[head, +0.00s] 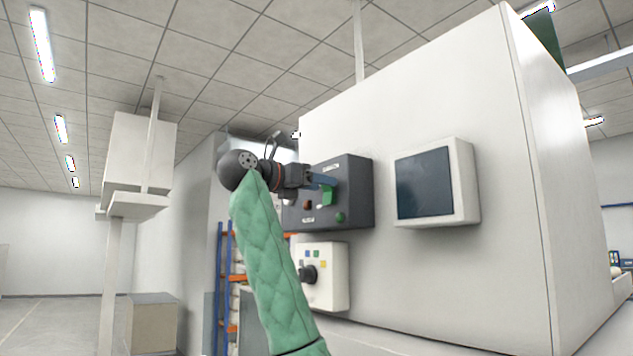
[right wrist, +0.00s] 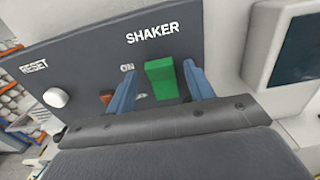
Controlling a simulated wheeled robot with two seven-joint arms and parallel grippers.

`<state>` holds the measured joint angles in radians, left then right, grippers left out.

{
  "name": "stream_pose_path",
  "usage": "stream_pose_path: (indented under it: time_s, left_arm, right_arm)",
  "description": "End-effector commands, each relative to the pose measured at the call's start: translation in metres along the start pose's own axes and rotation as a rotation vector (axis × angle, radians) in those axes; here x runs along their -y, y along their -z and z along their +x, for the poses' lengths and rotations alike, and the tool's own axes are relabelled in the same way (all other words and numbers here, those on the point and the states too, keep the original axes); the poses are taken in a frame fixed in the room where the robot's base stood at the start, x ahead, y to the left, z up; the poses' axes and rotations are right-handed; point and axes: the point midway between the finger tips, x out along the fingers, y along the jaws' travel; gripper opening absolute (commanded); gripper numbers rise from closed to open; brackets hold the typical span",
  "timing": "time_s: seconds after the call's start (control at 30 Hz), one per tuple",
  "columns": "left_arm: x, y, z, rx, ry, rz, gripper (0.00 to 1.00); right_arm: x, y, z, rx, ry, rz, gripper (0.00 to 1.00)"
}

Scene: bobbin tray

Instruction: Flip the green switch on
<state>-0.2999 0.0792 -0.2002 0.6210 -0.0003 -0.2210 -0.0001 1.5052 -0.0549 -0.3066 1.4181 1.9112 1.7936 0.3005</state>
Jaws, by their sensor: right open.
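The green switch (right wrist: 161,79) is a block under the word SHAKER on a dark grey panel (right wrist: 90,62). It also shows in the head view (head: 328,196), partly behind my gripper. My right gripper (head: 325,181) reaches the panel from the left. In the right wrist view its two blue fingers (right wrist: 160,73) are open, one on each side of the green switch. The right finger is close beside the switch; contact cannot be told. An ON label (right wrist: 127,68) lies left of the switch. My left gripper is not in view.
A reddish-brown part (right wrist: 106,97) sits near the left finger, and a white RESET knob (right wrist: 56,97) farther left. A green button (head: 340,217) is low on the panel. A screen (head: 425,184) hangs to the right; a white box with a black knob (head: 330,275) is below.

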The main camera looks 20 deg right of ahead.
Motion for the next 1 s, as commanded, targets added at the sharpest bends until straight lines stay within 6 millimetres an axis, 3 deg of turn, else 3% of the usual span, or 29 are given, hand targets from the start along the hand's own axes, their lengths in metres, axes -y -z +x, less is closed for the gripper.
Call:
stream_pose_path:
  time_s: [0.13,0.37,1.0]
  left_arm:
    - [-0.001,0.001,0.0,-0.001,-0.001,0.0,0.0]
    - [-0.001,0.001,0.0,-0.001,-0.001,0.0,0.0]
    - [0.001,-0.002,0.015,0.0,0.001,0.0,0.0]
  right_arm:
    - [0.0,0.0,0.0,0.0,0.0,0.0,0.51]
    - [0.0,0.0,0.0,0.0,0.0,0.0,0.08]
    - [0.005,-0.009,0.001,-0.076,0.0,0.017,0.08]
